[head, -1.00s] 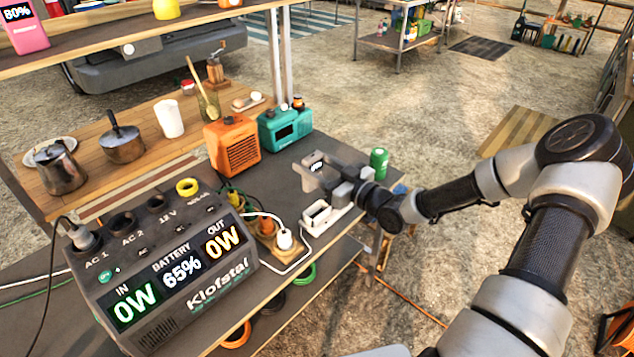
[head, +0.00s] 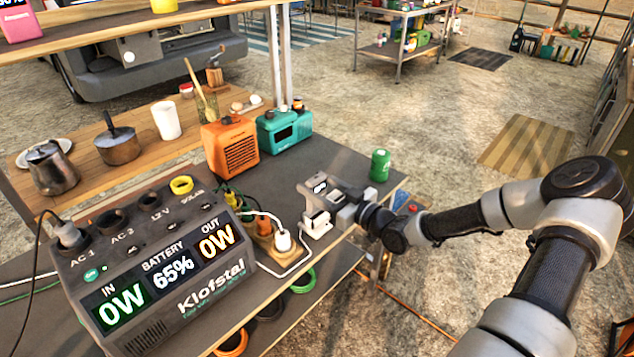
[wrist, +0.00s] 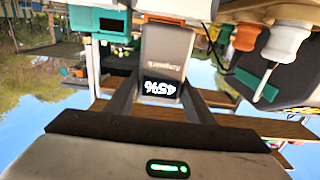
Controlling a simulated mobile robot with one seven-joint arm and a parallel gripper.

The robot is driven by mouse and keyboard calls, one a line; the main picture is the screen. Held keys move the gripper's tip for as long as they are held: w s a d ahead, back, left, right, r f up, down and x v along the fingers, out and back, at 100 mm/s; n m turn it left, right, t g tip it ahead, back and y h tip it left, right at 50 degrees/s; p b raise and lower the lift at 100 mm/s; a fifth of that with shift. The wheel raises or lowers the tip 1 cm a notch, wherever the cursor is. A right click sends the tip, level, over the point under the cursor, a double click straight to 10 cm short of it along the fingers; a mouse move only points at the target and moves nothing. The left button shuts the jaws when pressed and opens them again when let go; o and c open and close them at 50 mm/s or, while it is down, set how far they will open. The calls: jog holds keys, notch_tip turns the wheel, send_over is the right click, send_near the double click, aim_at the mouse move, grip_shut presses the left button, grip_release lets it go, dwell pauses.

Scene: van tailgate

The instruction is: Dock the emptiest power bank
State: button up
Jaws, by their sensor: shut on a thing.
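A grey power bank (head: 313,189) with a small lit display is held by my gripper (head: 326,197), which is shut on it. In the wrist view the same bank (wrist: 167,50) sits between the two fingers (wrist: 160,95); its display looks like 45%, though it is upside down.
A grey power station (head: 160,270) reading 65% stands at front left. Bare tabletop lies between.

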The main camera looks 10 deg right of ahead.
aim_at(318, 208)
jog(key=shift+f+b, duration=1.1)
jog(key=shift+f, duration=0.75)
jog(key=o, duration=1.3)
jog(key=shift+s, duration=0.1)
jog(key=p+v, duration=0.1)
jog(key=v, duration=1.6)
jog(key=shift+s+d+p, duration=0.1)
jog(key=shift+p, duration=0.3)
